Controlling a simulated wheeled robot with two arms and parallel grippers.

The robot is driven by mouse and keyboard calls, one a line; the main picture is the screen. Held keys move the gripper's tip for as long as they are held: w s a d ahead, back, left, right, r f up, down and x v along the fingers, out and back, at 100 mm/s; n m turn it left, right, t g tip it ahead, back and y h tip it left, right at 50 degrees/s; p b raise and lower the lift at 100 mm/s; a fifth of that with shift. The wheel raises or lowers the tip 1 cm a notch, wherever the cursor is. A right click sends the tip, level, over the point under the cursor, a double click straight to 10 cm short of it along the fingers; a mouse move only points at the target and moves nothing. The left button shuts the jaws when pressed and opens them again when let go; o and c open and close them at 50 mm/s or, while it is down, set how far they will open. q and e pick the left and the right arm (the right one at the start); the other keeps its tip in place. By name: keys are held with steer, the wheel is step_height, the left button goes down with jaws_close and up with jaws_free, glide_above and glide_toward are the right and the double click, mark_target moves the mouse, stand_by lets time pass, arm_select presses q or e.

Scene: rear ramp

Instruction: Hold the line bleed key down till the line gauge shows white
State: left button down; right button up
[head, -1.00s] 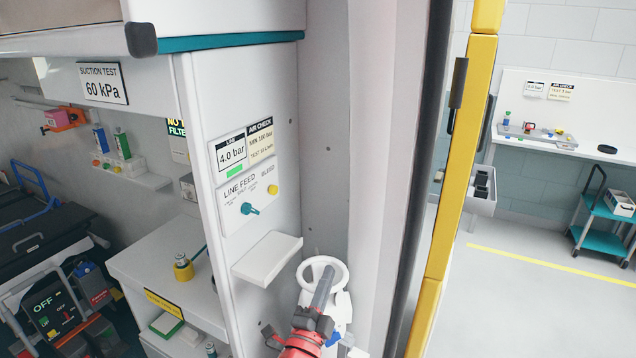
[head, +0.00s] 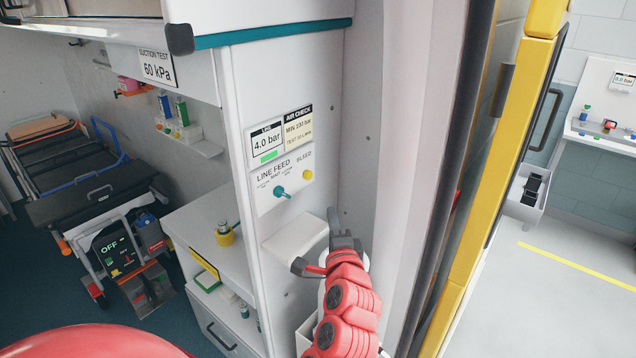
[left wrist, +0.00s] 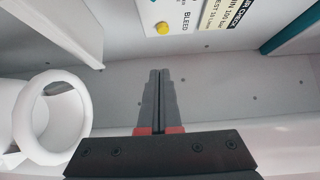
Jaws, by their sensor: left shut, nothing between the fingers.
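The yellow bleed key (head: 307,174) sits on the white line feed panel (head: 284,180), right of a teal knob (head: 281,192). It also shows in the left wrist view (left wrist: 162,29), above my fingertips. The line gauge (head: 266,142) above the panel reads 4.0 bar with a green bar under the figure. My left gripper (head: 333,214) is shut and empty, below and right of the key and apart from it. Its closed fingers (left wrist: 160,75) point up toward the panel in the left wrist view. My right gripper is not in view.
A small white shelf (head: 292,240) juts out below the panel, close to my left gripper. A white ring-shaped part (left wrist: 52,117) is left of the fingers in the wrist view. A yellow door edge (head: 490,190) stands to the right.

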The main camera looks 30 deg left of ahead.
arm_select(q)
steer(key=p, duration=0.7)
glide_toward(308, 175)
steer(key=w+a+f, duration=0.2)
steer(key=w+a, duration=0.2)
steer(key=w, duration=0.2)
steer(key=shift+w+d+r, duration=0.1)
steer(key=shift+d+r, duration=0.05)
steer(key=shift+d, duration=0.05)
